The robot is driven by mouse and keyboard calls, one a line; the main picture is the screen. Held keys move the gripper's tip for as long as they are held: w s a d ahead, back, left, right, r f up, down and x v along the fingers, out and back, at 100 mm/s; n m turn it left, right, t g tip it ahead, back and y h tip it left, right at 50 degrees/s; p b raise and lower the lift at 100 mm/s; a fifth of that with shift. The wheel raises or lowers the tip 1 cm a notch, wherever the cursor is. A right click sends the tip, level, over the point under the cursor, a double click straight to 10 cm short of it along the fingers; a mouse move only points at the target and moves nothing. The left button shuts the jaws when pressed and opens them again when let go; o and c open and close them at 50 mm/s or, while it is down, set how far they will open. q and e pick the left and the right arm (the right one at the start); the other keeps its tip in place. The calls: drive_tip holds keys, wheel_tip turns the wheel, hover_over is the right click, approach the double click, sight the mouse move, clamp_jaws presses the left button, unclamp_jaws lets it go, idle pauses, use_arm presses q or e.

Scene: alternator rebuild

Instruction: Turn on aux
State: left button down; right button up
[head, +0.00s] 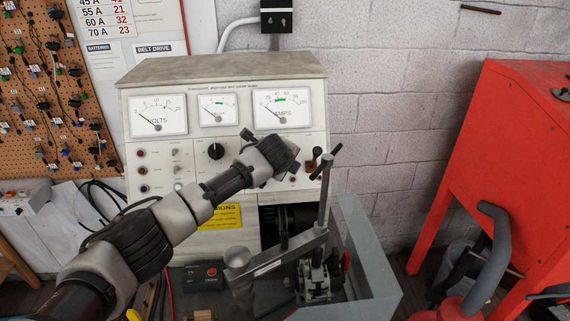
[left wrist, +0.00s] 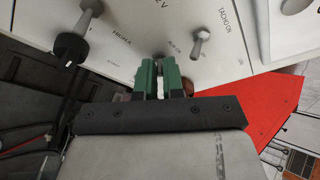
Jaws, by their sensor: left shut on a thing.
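The test bench (head: 230,85) stands against the wall with a sloped panel of gauges, knobs and toggle switches. My left gripper (head: 292,172) reaches the panel's lower right part below the AMPS gauge (head: 282,107); the arm hides the spot it touches. In the left wrist view its green fingers (left wrist: 161,77) are shut on a small pale switch lever (left wrist: 159,84) at the panel. A neighbouring toggle switch (left wrist: 200,40) stands right of the fingers, and a black knob (left wrist: 70,46) is to the left. My right gripper is not in view.
A metal clamp fixture (head: 315,280) with an upright bar stands in front of the bench, close below my left gripper. A grey metal guard (head: 372,262) is beside it. A red cabinet (head: 515,150) stands at the right. A small control box (head: 203,277) lies below the arm.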

use_arm(q)
drive_tip(key=shift+w+r+g, duration=0.1)
drive_tip(key=shift+r+g, duration=0.05)
drive_tip(key=shift+g, duration=0.55)
drive_tip(key=shift+a, duration=0.1)
drive_tip(key=c, duration=1.5)
unclamp_jaws()
drive_tip(key=shift+w, duration=0.1)
drive_tip(key=b+v, duration=0.4)
drive_tip(key=v, duration=0.7)
drive_tip(key=shift+w+a, duration=0.1)
